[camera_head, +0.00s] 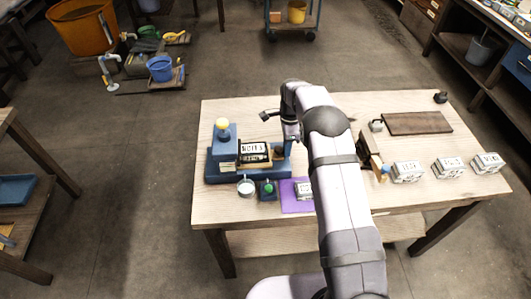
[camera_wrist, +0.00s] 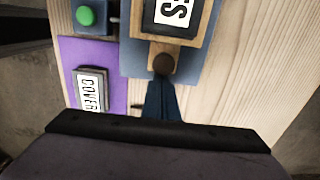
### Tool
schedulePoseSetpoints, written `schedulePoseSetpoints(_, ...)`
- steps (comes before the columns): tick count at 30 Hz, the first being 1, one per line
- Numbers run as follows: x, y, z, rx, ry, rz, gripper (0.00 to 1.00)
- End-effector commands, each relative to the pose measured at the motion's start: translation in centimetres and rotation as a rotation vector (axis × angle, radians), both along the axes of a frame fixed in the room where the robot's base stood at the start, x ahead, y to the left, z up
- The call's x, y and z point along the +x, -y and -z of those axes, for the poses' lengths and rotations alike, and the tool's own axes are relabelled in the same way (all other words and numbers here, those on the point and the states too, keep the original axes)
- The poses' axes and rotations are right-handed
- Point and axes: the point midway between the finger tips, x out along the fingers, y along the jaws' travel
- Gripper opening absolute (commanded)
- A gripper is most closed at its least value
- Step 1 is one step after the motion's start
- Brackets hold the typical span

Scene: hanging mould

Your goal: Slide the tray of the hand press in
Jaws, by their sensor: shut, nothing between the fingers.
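The blue hand press (camera_head: 222,150) with a yellow knob (camera_head: 222,123) stands at the left of the table. In the head view my gripper (camera_head: 289,138) is at the tray's right end.
A purple mat (camera_wrist: 72,52) with a lettered block (camera_wrist: 92,90) lies beside the press base. Several lettered blocks (camera_head: 407,172) and a brown board (camera_head: 417,123) are at the right.

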Motion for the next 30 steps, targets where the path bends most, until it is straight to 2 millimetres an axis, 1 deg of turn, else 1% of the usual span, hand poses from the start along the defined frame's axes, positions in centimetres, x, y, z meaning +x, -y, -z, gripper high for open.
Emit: schedulePoseSetpoints(30,0.0,-5.5,0.0,0.0,-0.001,-0.001,0.0)
